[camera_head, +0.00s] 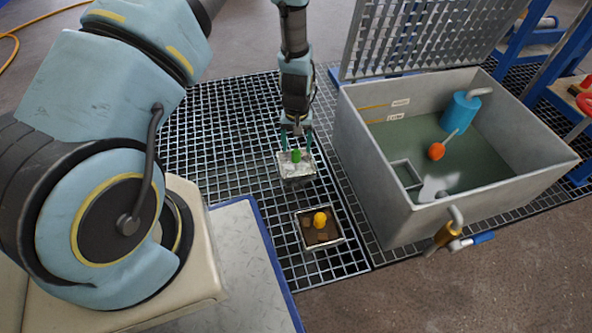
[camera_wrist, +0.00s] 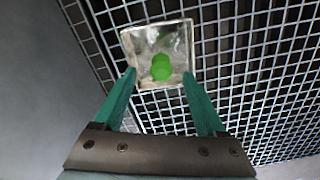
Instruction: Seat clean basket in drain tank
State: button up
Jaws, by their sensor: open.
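The clean basket (camera_head: 295,167) is a small silvery square box with a green knob (camera_head: 296,155) on top. It stands on the grating left of the drain tank (camera_head: 398,218). My gripper (camera_head: 296,130) is above it, pointing down. In the wrist view the green fingers (camera_wrist: 158,85) are spread apart, with the basket (camera_wrist: 158,40) and its green knob (camera_wrist: 161,68) beyond and between their tips. The fingers do not appear to touch the knob. The open grey tank holds murky greenish water and a square frame (camera_head: 405,174) near its left inner wall.
A second basket (camera_head: 319,233) with brown contents and a yellow knob sits on the grating nearer me. In the tank are a blue cylinder (camera_head: 460,112) and an orange float (camera_head: 437,151). A raised grating lid (camera_head: 425,35) stands behind; a valve (camera_head: 447,234) juts from the tank front.

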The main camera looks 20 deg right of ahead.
aim_at(296, 151)
notch_tip(296, 151, down, 4)
jog(key=shift+a+r+b, duration=0.15)
jog(key=shift+r+b, duration=0.1)
jog(key=shift+b, duration=0.4)
jog(key=shift+r, duration=0.1)
grip_shut()
dwell(0.7)
